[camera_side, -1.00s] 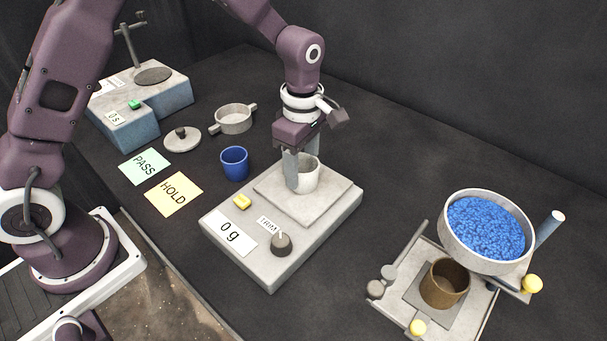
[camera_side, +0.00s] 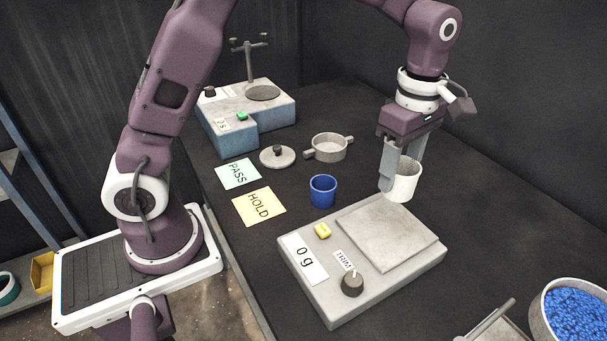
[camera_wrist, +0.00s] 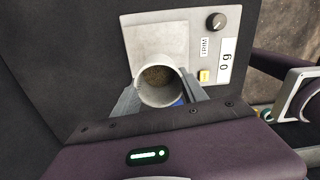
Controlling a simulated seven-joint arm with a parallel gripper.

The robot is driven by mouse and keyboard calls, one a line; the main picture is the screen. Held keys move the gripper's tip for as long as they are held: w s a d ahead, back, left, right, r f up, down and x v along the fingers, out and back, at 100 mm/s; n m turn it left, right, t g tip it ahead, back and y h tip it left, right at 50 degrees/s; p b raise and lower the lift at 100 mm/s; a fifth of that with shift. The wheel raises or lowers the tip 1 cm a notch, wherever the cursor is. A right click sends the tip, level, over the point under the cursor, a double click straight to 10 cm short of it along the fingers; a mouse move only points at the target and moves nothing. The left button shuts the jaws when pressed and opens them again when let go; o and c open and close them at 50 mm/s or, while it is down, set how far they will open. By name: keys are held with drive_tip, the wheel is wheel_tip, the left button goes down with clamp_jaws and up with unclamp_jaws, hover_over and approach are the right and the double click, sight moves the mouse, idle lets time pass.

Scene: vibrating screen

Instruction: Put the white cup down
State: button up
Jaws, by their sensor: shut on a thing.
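The white cup (camera_side: 405,184) is upright between the fingers of my gripper (camera_side: 401,172), which is shut on it. In the side view it is just past the far edge of the scale's plate (camera_side: 388,238). I cannot tell how high its base is. In the wrist view the cup (camera_wrist: 160,87) is seen from above between the two fingers (camera_wrist: 160,97). Its inside looks dark and grainy toward the bottom. The scale (camera_side: 335,303) has an empty plate, and its display (camera_side: 305,257) reads 0 g.
A blue cup (camera_side: 322,191), a yellow HOLD card (camera_side: 259,206) and a green PASS card (camera_side: 237,173) lie left of the scale. A lidless pot (camera_side: 328,148), a lid (camera_side: 277,157) and a blue-grey machine (camera_side: 245,115) stand behind. A pan of blue grains (camera_side: 572,312) is at lower right.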

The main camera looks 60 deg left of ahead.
drive_tip(key=s+a+f+n, duration=0.2)
drive_tip(key=a+n, duration=0.4)
drive_tip(key=a, duration=0.6)
drive_tip(key=s+a+f+n, duration=0.1)
drive_tip(key=s+a+n, duration=0.1)
drive_tip(key=a+n, duration=0.65)
drive_tip(key=s+a+f+n, duration=0.2)
drive_tip(key=s+a+n, duration=0.5)
drive_tip(key=s+a, duration=0.75)
drive_tip(key=shift+n, duration=0.45)
drive_tip(key=f, duration=0.3)
drive_tip(key=a+f, duration=0.1)
drive_tip(key=f, duration=0.2)
drive_tip(key=a+f, duration=0.1)
drive_tip(key=f, duration=0.3)
drive_tip(key=shift+a, duration=0.1)
drive_tip(key=shift+w+f, duration=0.1)
drive_tip(key=shift+f, duration=0.05)
